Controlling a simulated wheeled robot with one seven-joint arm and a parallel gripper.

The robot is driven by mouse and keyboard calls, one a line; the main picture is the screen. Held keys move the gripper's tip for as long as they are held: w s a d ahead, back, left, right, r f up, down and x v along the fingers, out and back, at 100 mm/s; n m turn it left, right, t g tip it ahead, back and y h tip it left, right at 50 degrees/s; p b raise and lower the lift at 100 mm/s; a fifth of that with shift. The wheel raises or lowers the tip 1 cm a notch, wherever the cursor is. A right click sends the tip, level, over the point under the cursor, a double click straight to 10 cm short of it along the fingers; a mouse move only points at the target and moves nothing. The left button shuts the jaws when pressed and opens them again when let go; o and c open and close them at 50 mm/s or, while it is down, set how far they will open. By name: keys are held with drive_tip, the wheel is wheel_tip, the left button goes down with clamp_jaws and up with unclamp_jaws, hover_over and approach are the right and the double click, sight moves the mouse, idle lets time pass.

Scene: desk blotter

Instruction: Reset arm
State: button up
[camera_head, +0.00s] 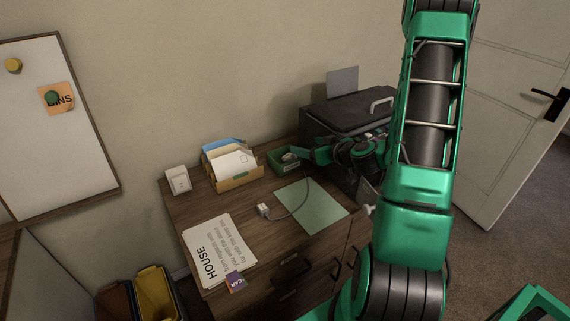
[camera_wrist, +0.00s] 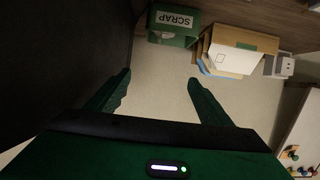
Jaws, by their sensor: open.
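My gripper (camera_wrist: 158,88) is open, its two green fingers spread wide with nothing between them in the wrist view. In the head view, the end of my green arm is beside the black printer (camera_head: 345,112), near a small green tray (camera_head: 280,168). The tray also shows in the wrist view as a green box marked SCRAP (camera_wrist: 170,40), beyond the fingertips and apart from them. My arm hides part of the printer in the head view.
The wooden desk (camera_head: 215,208) holds a letter holder (camera_head: 235,180), a white box (camera_head: 178,181), a green blotter (camera_head: 312,208), a cable with a white plug (camera_head: 263,210), and HOUSE papers (camera_head: 215,250) with a purple card (camera_head: 234,281). Bins (camera_head: 155,290) stand at lower left.

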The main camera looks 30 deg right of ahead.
idle(0.4)
drive_tip(key=s+a+r+n+g+y, duration=0.1)
drive_tip(key=s+a+n+g+y, duration=0.1)
drive_tip(key=s+a+g, duration=0.55)
drive_tip(key=s+r+m+g+h, duration=0.1)
drive_tip(key=s+r+m+g, duration=0.2)
drive_tip(key=s, duration=1)
drive_tip(key=s+r+m+g+h, duration=0.1)
drive_tip(key=s+r+m+g, duration=0.2)
drive_tip(key=s, duration=1.1)
wheel_tip(320, 180, up, 4)
drive_tip(key=m, duration=0.2)
drive_tip(key=shift+a+f+m, duration=0.2)
drive_tip(key=shift+a+m, duration=0.1)
drive_tip(key=shift+m, duration=0.1)
drive_tip(key=shift+w+f, duration=0.25)
drive_tip(key=shift+w, duration=0.3)
